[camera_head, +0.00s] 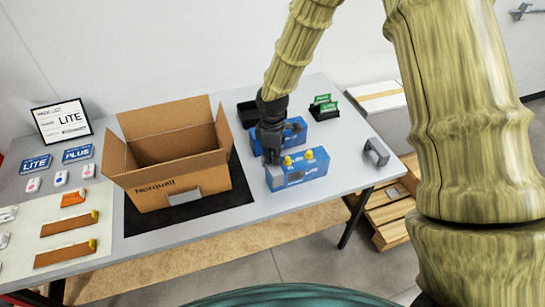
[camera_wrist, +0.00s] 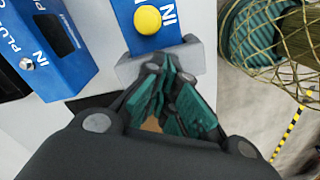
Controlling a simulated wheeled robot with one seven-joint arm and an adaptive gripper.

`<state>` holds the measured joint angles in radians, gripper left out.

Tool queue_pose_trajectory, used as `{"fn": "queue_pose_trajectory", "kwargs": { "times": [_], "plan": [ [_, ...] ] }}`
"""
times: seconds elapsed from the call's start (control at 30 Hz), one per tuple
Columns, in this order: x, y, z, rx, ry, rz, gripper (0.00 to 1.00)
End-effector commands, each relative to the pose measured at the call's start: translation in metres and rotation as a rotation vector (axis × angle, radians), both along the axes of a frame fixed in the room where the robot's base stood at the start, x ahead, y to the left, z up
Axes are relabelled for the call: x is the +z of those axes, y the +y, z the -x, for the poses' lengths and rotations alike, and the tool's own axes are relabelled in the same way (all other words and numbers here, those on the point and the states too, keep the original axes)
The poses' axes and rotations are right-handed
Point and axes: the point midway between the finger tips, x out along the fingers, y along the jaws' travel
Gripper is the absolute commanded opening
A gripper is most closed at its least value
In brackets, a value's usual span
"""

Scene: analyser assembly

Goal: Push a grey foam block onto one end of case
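A blue case (camera_head: 300,172) with two yellow knobs lies at the front right of the table. Its end with one yellow knob shows in the wrist view (camera_wrist: 155,40). A grey foam block (camera_wrist: 128,68) sits at that end and appears to wrap around it. I cannot tell whether it is fully seated. My gripper (camera_head: 272,158) is over the left end of the case. In the wrist view my fingertips (camera_wrist: 168,76) are close together against the block's outer side, with nothing visibly held. A second grey foam block (camera_head: 376,152) stands right of the case.
Another blue case (camera_head: 294,131) lies behind; its screen side shows in the wrist view (camera_wrist: 45,45). An open cardboard box (camera_head: 165,186) stands left. A black tray (camera_head: 247,112) and green-topped packs (camera_head: 323,106) are at the back. The front right table is clear.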

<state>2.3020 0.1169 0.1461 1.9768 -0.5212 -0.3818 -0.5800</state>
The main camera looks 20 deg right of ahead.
Motion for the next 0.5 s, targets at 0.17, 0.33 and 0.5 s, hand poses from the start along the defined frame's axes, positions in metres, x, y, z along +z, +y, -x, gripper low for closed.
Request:
{"fn": "queue_pose_trajectory", "kwargs": {
  "times": [0.17, 0.33, 0.5],
  "plan": [
    [0.014, 0.0, 0.0, 0.0, 0.0, 0.0, 0.0],
    [0.024, 0.0, 0.0, 0.0, 0.0, -0.001, 0.0],
    [0.034, 0.0, 0.0, 0.0, 0.0, -0.001, 0.0]
  ]
}}
